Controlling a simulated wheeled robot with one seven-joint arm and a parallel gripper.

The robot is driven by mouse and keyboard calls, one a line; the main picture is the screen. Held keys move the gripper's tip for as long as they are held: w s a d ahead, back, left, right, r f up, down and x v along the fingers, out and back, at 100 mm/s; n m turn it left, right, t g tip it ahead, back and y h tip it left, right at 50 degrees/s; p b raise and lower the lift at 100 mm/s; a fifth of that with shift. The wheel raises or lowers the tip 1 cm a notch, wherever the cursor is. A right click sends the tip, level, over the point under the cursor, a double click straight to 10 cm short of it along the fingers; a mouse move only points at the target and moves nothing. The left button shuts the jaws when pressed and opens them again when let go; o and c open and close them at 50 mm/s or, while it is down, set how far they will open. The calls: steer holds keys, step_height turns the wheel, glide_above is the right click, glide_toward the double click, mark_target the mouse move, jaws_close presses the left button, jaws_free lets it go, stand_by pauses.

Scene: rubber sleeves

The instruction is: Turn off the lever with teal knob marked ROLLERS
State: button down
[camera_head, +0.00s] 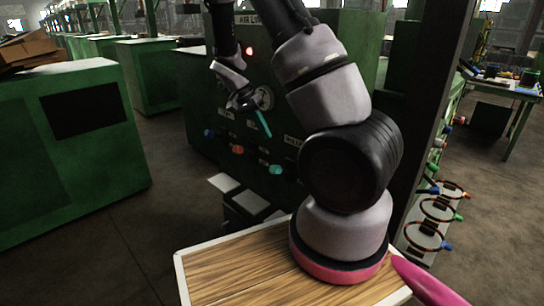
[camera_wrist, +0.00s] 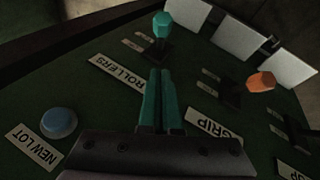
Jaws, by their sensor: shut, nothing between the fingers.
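The lever's teal knob (camera_wrist: 162,25) is at the top of the wrist view, next to the upside-down ROLLERS label (camera_wrist: 118,74). In the head view the teal knob (camera_head: 275,169) is low on the green panel. My gripper (camera_head: 269,135) is shut and empty, in front of the panel and above the knob. In the wrist view its teal fingers (camera_wrist: 159,72) lie side by side and point toward the lever. A gap shows between fingertips and knob in the picture; the depth between them is hard to judge. Tiny position marks beside the lever are unreadable.
An orange knob (camera_wrist: 262,81) sits beside the GRIP label (camera_wrist: 213,123). A blue button (camera_wrist: 59,123) is by the NEW LOT label. White sheets (camera_head: 250,201) lie below the panel.

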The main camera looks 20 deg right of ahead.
mark_target(274, 169)
steer(key=s+d+f, duration=0.1)
steer(key=s+f, duration=0.2)
steer(key=f, duration=0.5)
steer(key=shift+s, duration=0.2)
